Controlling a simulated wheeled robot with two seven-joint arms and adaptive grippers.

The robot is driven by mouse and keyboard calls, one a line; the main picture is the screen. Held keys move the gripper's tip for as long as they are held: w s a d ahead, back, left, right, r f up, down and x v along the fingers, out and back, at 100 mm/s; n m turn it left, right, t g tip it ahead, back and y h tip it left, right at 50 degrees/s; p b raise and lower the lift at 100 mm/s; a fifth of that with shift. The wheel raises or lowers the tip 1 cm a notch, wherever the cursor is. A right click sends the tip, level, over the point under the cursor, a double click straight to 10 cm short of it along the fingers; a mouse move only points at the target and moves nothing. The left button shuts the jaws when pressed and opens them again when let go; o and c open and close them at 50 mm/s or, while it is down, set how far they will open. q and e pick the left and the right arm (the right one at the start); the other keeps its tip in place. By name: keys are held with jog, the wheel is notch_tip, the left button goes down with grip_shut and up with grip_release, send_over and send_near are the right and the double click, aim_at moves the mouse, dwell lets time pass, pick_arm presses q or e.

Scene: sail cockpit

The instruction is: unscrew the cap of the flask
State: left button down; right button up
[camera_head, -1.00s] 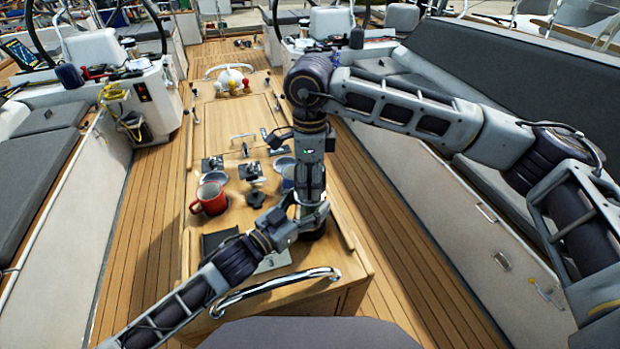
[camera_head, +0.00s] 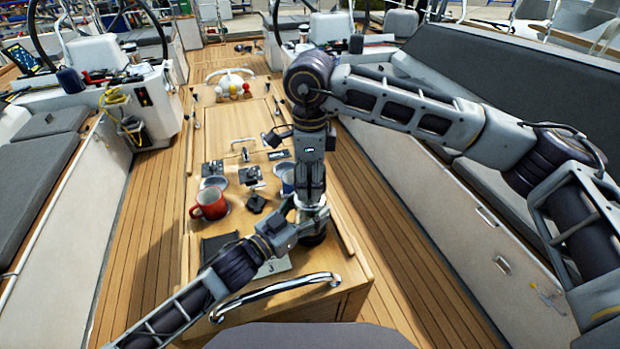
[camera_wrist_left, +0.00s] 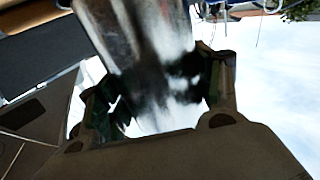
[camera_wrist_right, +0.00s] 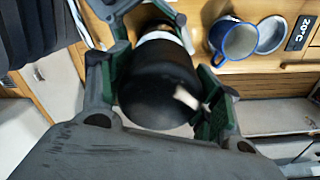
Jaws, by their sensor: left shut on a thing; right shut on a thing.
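The flask stands upright near the front right of the wooden cockpit table, mostly hidden by my grippers; its dark base (camera_head: 313,239) shows below them. My left gripper (camera_head: 303,222) is shut around its shiny metal body, which fills the middle of the left wrist view (camera_wrist_left: 155,60). My right gripper (camera_head: 311,196) reaches down from above, shut on the black rounded cap (camera_wrist_right: 158,85) between its green-padded fingers. A pale band of the flask shows beyond the cap in the right wrist view. I cannot tell whether the cap is loose.
A red mug (camera_head: 209,202) stands left of the flask, and a blue-rimmed mug (camera_wrist_right: 235,40) stands close behind it. Small dark fittings (camera_head: 255,202) lie between. A chrome rail (camera_head: 275,294) runs along the table's front edge. Benches flank both sides.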

aim_at(310, 167)
jog(key=shift+r, duration=1.75)
pick_arm(q)
jog(key=shift+c, duration=1.1)
grip_release()
jog(key=shift+a, duration=0.1)
jog(key=v, duration=1.1)
jog(key=shift+s+a, duration=0.15)
jog(key=shift+s, duration=0.2)
